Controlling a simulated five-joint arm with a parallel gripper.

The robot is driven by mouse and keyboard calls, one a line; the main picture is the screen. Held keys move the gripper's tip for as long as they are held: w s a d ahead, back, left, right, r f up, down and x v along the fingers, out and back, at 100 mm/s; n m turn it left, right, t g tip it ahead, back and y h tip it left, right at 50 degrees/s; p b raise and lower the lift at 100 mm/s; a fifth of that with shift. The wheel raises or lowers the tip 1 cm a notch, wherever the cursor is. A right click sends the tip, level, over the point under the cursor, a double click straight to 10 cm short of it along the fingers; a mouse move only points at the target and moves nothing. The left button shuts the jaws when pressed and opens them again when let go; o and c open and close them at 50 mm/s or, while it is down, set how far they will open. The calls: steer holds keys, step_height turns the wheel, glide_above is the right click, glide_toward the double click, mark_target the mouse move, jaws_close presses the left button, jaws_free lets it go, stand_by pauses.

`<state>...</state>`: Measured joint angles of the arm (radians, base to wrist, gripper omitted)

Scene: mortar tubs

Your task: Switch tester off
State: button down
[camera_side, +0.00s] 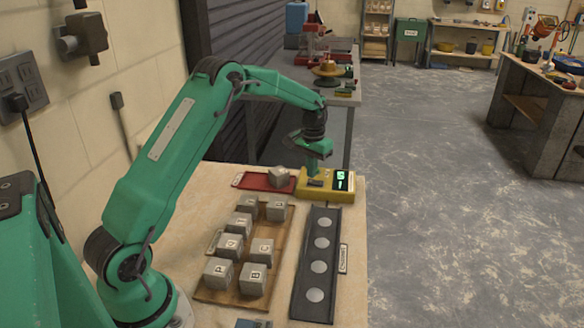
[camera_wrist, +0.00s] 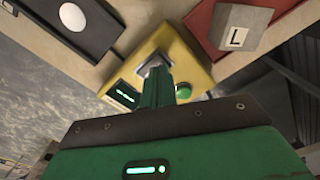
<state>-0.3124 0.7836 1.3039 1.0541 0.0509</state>
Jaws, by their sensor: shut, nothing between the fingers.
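The yellow tester (camera_side: 342,194) stands at the far end of the bench, and its small display (camera_side: 341,181) is lit with green characters. It also shows in the wrist view (camera_wrist: 177,42), with the lit display (camera_wrist: 123,95) on the left and a green round part (camera_wrist: 212,92) on the right. My gripper (camera_side: 314,174) is shut and empty, pointing down over the tester. In the wrist view my fingers (camera_wrist: 156,75) overlap a grey square part on the tester's top and hide some of it. I cannot tell whether they touch it.
A red tray (camera_side: 248,182) with a grey block (camera_side: 280,174) lies left of the tester; the wrist view shows the block (camera_wrist: 236,37) marked L. A wooden tray (camera_side: 221,297) holds several lettered blocks. A black strip (camera_side: 312,307) with several pale discs lies beside it.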

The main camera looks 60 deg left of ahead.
mark_target(311, 181)
steer(key=shift+f, duration=0.95)
stand_by(1.0)
steer(key=shift+r, duration=3.45)
steer(key=shift+r, duration=0.1)
